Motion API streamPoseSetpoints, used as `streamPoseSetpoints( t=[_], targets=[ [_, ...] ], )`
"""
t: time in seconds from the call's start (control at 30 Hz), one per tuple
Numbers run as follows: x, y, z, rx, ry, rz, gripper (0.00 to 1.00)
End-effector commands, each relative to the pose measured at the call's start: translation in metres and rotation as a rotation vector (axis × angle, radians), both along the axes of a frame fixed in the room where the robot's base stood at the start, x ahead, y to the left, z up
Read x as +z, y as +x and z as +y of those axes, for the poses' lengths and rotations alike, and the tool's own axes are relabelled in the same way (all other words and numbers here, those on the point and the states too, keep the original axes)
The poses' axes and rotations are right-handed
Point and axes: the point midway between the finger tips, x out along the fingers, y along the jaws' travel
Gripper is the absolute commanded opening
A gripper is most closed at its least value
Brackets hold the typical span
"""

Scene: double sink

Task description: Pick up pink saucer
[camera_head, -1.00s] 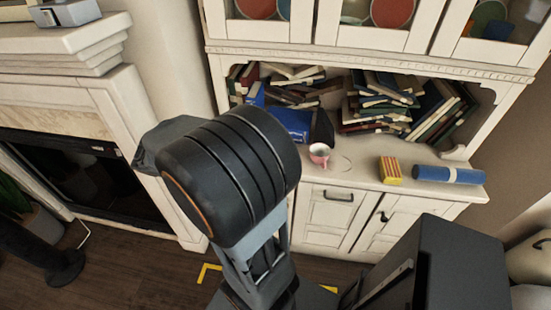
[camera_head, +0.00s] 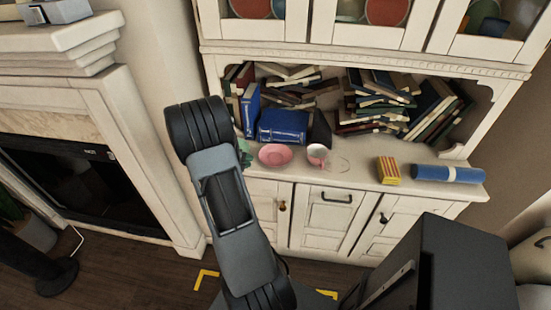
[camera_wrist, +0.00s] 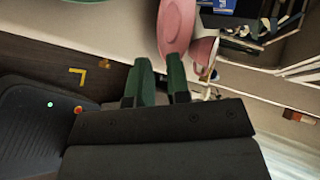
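The pink saucer (camera_head: 275,154) lies on the cabinet counter, left of the pink cup (camera_head: 318,154), in the head view. In the wrist view the saucer (camera_wrist: 178,24) is at the top centre, with the cup (camera_wrist: 204,52) just right of it. My gripper (camera_wrist: 156,62) has two dark green fingers with a gap between them and nothing held. The right fingertip is close to the saucer's near rim; I cannot tell whether they touch. In the head view my arm hides most of the gripper.
A green thing (camera_head: 245,155) shows beside my arm, left of the saucer. Blue books (camera_head: 282,127) stand behind the saucer. A yellow striped box (camera_head: 389,170) and a blue roll (camera_head: 447,174) lie to the right on the counter (camera_head: 350,178). A shelf overhangs the counter.

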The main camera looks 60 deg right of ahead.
Motion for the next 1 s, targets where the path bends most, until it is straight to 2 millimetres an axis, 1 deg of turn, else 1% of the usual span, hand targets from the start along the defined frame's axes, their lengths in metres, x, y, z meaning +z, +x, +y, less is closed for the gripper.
streamPoseSetpoints(
  t=[0.1,0.33,0.5,0.63,0.77,1.0],
  targets=[
    [-0.007,-0.004,-0.01,-0.001,0.001,0.0,0.17],
    [-0.013,-0.008,-0.02,-0.001,0.001,-0.001,0.17],
    [-0.024,-0.017,-0.039,-0.004,0.002,-0.001,0.17],
    [-0.031,-0.021,-0.051,-0.003,0.002,-0.001,0.17],
    [-0.034,-0.022,-0.056,0.0,0.0,-0.002,0.17],
    [-0.034,-0.022,-0.056,0.0,0.0,-0.002,0.16]
  ],
)
